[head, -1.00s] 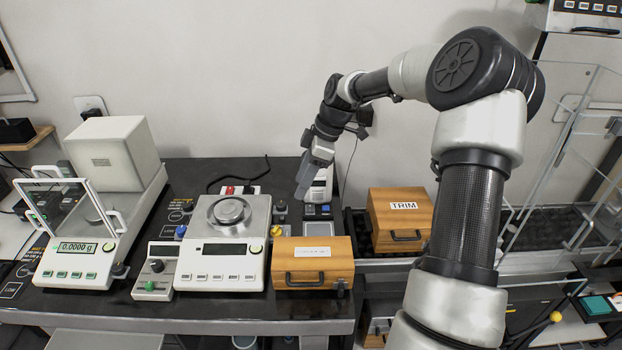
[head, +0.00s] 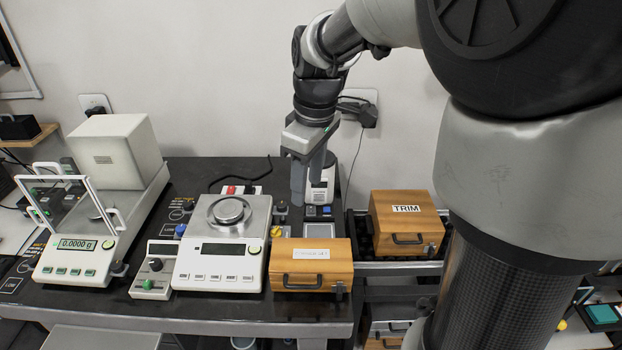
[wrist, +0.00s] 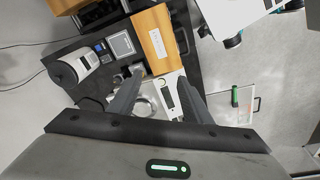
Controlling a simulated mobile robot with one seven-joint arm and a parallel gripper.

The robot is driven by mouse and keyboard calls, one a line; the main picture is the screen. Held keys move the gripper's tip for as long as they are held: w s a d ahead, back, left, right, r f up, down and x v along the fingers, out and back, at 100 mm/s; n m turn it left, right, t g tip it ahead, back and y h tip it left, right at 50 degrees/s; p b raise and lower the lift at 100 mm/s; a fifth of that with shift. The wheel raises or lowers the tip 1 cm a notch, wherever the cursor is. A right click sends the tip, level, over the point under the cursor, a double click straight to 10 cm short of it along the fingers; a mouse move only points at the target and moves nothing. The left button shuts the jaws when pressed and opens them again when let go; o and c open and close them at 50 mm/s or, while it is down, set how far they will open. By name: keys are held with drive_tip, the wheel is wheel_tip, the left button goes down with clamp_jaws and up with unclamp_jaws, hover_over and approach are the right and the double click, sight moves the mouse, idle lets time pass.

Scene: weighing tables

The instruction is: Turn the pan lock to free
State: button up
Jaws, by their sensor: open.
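No part is legibly marked as the pan lock. A top-loading balance (head: 218,270) with a round metal pan (head: 228,210) stands on the dark table. Small knobs are near it: a yellow one (head: 275,232) and a black one (head: 281,208) at its right, and a blue one (head: 180,230) at its left. A small control box (head: 152,270) left of it carries a black knob and a green knob. My gripper (head: 307,185) is open and empty, pointing down above the table, right of the balance. In the wrist view its fingers (wrist: 160,98) show apart, partly covering the balance.
A wooden case (head: 311,266) sits right of the balance, and another marked TRIM (head: 406,222) is further right. A white printer-like device (head: 323,180) is right behind my fingers. A glass-doored balance (head: 75,262) reading 0.0000 g stands at left.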

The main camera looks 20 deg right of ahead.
sight(276, 232)
drive_tip(key=shift+s+r, duration=0.3)
drive_tip(key=shift+s, duration=0.2)
